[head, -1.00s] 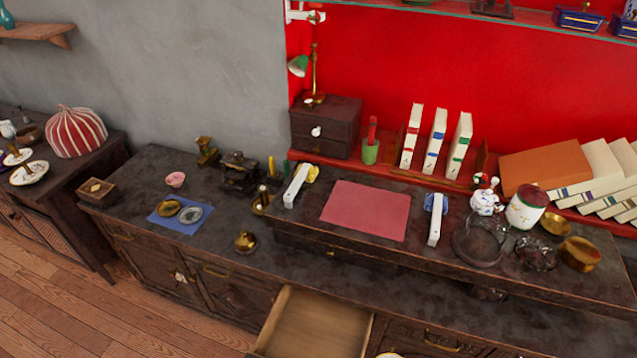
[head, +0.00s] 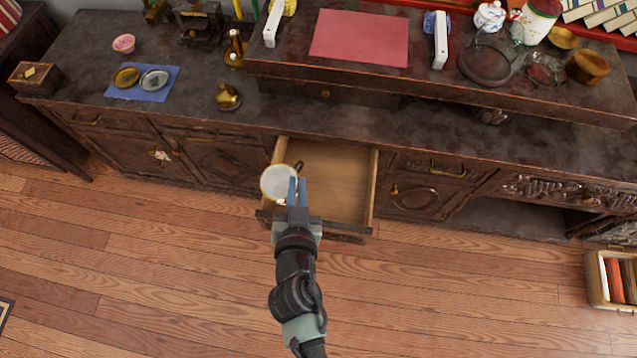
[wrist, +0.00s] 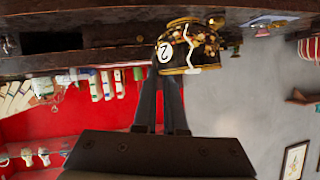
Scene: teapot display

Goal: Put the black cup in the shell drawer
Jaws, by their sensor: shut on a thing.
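The black cup (wrist: 187,48) shows in the wrist view with gold decoration and a white disc with a mark. In the head view I see the cup's white inside (head: 277,181) and gold rim from above; its dark handle points to the right. My gripper (head: 297,186) is shut on the cup at its right side. The fingers (wrist: 162,82) also show in the wrist view. The cup overlaps the left wall of an open, empty wooden drawer (head: 335,185); its height above it is hard to judge. No shell shows clearly on the drawer front, which my arm partly covers.
The dark sideboard top (head: 190,110) lies behind the drawer. A raised shelf (head: 440,90) with a red mat (head: 360,38) stands on it. A brass bell (head: 228,97) sits near the sideboard edge. The wooden floor (head: 150,270) in front is mostly clear.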

